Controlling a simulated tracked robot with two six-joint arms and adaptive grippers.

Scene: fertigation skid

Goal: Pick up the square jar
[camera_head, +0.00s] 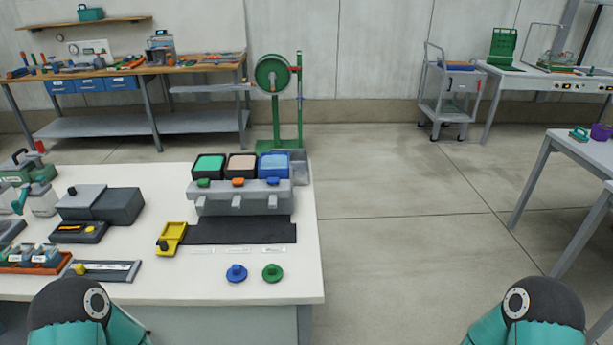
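No single thing stands out clearly as the square jar. Several small square jars (30,252) with pale labels stand in an orange tray (45,269) at the left of the near white table. A larger pale container (42,202) stands behind them near the left edge. Three square-topped hoppers, green (208,167), beige (241,166) and blue (273,165), sit on a grey dispenser. Neither gripper is in view. Only rounded teal and dark parts of my two arms show at the bottom edge.
The white table (150,285) also holds a grey boxy device (118,206), a yellow piece (171,237), a black mat (240,230), and blue (236,273) and green (272,273) knobs. Floor (400,230) to its right is clear. A grey cart (447,90) stands farther back.

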